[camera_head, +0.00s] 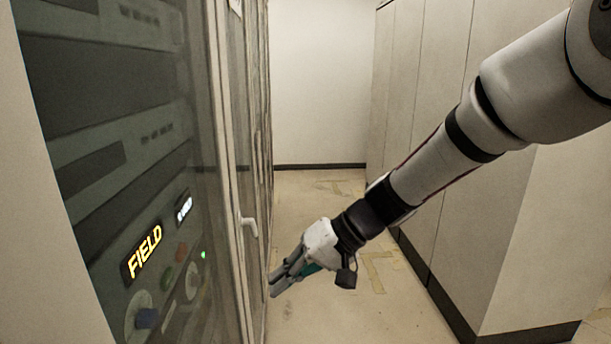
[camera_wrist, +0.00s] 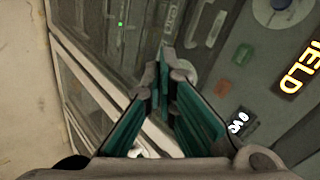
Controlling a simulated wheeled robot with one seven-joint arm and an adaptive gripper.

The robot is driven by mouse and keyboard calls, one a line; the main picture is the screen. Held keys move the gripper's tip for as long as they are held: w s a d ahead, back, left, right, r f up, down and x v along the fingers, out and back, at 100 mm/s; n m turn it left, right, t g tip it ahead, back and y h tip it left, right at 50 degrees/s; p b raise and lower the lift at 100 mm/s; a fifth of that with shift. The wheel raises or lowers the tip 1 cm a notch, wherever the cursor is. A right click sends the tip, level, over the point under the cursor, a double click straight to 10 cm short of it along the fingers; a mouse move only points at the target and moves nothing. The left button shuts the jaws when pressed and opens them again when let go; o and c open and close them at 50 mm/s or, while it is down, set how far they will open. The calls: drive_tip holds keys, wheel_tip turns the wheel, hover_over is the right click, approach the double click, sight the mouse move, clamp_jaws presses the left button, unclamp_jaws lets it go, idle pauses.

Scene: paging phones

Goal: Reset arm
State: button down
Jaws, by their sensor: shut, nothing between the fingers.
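My gripper (camera_head: 281,281) is at the end of my white arm, which reaches in from the upper right in the head view. It points left and down toward the cabinet front, near a door handle (camera_head: 249,226). In the wrist view my gripper (camera_wrist: 170,62) has its teal-padded fingers meeting at the tips, with nothing between them. The cabinet panel lies beyond the fingertips in that view; whether they touch it I cannot tell.
A glass-fronted equipment cabinet (camera_head: 228,130) stands along the left, with a lit FIELD display (camera_head: 141,252) and knobs. Tall plain cabinets (camera_head: 420,110) line the right. The aisle floor (camera_head: 310,200) between them is clear, ending at a white wall (camera_head: 320,80).

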drive_tip(key=s+d+r+m+t+h, duration=0.1)
drive_tip(key=s+d+r+h, duration=0.3)
drive_tip(key=s+d, duration=0.5)
drive_tip(key=s+d+r+m+t+h+b, duration=0.1)
drive_tip(key=s+d+r+t+h, duration=0.3)
drive_tip(key=s+d, duration=0.5)
drive_tip(key=d+m+h, duration=0.1)
drive_tip(key=d, duration=0.4)
drive_tip(key=shift+r+t+h, duration=0.15)
drive_tip(key=shift+t+h, duration=0.15)
idle(0.3)
